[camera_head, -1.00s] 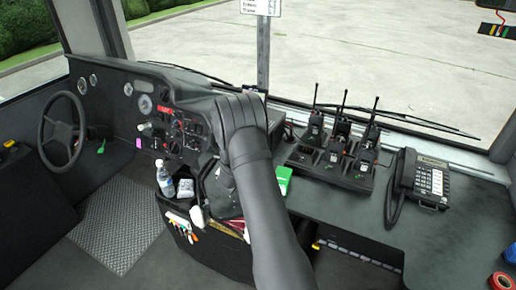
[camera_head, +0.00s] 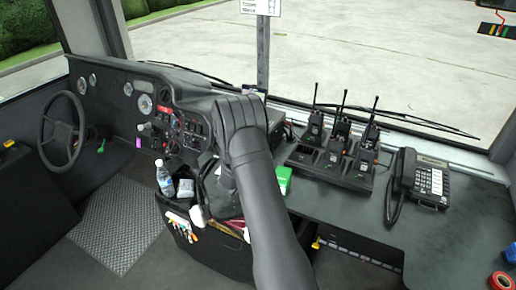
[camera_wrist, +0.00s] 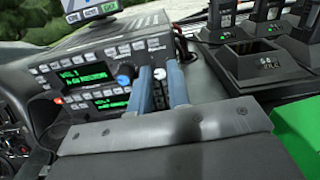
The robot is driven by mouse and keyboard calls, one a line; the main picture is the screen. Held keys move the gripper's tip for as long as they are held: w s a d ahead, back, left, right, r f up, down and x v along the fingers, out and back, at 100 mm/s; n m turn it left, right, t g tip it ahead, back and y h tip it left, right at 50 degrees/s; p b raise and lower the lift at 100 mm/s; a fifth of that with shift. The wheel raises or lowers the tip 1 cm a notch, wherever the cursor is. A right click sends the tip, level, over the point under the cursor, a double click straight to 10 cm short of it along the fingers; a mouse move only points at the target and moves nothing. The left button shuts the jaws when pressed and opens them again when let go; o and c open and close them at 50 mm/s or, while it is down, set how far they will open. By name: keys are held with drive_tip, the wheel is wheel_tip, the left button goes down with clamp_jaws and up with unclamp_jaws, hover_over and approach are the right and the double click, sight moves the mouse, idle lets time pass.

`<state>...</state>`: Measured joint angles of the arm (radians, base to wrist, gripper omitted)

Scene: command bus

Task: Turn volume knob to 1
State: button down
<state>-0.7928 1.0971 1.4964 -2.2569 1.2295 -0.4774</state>
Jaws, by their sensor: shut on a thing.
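A black radio unit (camera_wrist: 75,77) with two green displays shows in the wrist view. The upper display (camera_wrist: 85,75) reads "VOL" with a digit that looks like 7, and the lower display (camera_wrist: 105,102) has similar text. A blue knob (camera_wrist: 125,74) sits just left of my fingers. A small white knob (camera_wrist: 160,73) on the radio's front lies between my two blue-grey fingers. My gripper (camera_wrist: 160,76) is shut on this white knob. Which knob sets the volume is not clear. In the head view my arm hides the radio and gripper.
Handheld radios in chargers (camera_head: 338,150) stand right of my arm, with a desk phone (camera_head: 420,180) farther right. A green box (camera_head: 284,180) is close to my arm. A water bottle (camera_head: 165,178) stands in a caddy at left. The steering wheel (camera_head: 62,130) is far left.

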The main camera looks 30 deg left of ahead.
drive_tip(key=shift+n, duration=0.3)
drive_tip(key=c, duration=1.3)
unclamp_jaws()
drive_tip(key=shift+c, duration=0.2)
drive_tip(key=s, duration=1.7)
drive_tip(key=shift+s+a+f, duration=0.2)
drive_tip(key=shift+s, duration=0.05)
drive_tip(key=w, duration=1.7)
drive_tip(key=shift+w+d+r, duration=0.2)
drive_tip(key=shift+w+d, duration=0.05)
